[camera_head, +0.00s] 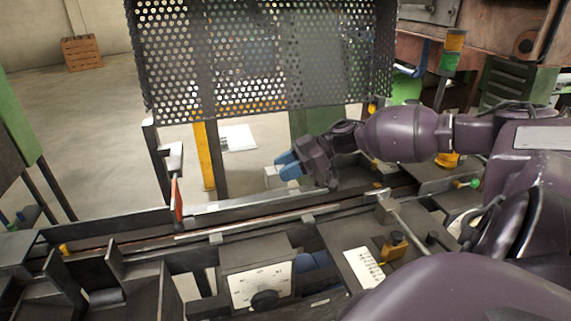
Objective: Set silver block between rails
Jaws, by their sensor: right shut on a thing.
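My right arm comes in from the right, and its gripper (289,166), with blue fingertips, is over the far side of the machine bed. It is shut on a small pale block, apparently the silver block (271,178), which shows just left of and below the fingertips; the fingers hide part of it. The rails (150,235) run from left to right across the bed, nearer than the gripper. A thin silver rod (255,224) lies along them. The block appears beyond the rails, not between them; its height is hard to judge. My left gripper is not in view.
A perforated dark guard (260,60) hangs behind the gripper. An upright lever with a red part (178,200) stands left. Dark slotted bins (100,270) are at the lower left.

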